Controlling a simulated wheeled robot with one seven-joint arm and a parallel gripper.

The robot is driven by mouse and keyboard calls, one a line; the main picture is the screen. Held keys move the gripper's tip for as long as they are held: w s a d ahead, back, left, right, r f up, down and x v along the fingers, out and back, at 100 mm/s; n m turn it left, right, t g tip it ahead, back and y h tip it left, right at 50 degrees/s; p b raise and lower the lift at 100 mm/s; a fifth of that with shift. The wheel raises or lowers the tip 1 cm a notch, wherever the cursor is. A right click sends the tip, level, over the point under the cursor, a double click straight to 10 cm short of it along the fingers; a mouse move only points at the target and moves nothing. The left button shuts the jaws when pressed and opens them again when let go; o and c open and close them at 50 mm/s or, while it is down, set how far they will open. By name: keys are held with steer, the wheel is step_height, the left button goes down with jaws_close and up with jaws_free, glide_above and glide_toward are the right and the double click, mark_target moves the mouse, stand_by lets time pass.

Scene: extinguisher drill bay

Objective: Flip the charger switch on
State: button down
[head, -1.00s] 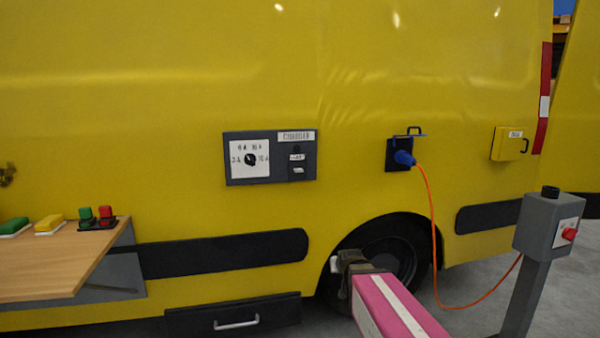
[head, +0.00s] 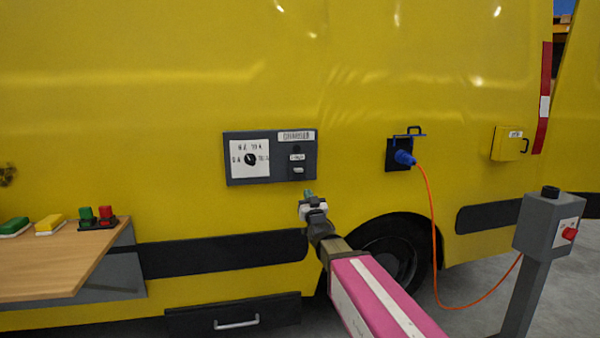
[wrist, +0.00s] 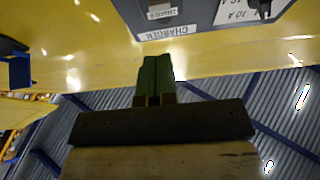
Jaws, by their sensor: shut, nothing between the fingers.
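The charger panel (head: 271,157) is a dark grey plate on the yellow van's side, with a white dial plate and black knob (head: 250,159) at its left. The charger switch (head: 298,170) is a small light rocker at the panel's right, under a small label. My gripper (head: 308,194) is shut and empty, just below the panel's lower right corner and apart from the switch in the picture. In the wrist view the panel (wrist: 207,14) appears upside down at the top edge, beyond my shut green fingertips (wrist: 157,70). The switch's position cannot be told.
A blue plug (head: 404,158) with an orange cable sits in a socket right of the panel. A grey post (head: 540,225) with a red knob stands at right. A wooden shelf (head: 60,262) with colored blocks is at left. The van side around the panel is clear.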

mark_target(299, 166)
steer(key=x, duration=1.4)
steer(key=shift+f, duration=0.1)
steer(key=shift+w, duration=0.1)
steer(key=shift+w+a, duration=0.1)
steer(key=shift+w, duration=0.1)
steer(key=shift+s, duration=0.15)
steer(key=s+d, duration=0.2)
steer(key=s, duration=0.4)
steer(key=s+d+f, duration=0.1)
steer(key=s+d, duration=0.1)
steer(key=s, duration=0.5)
steer(key=shift+s+f, duration=0.2)
steer(key=shift+f, duration=0.1)
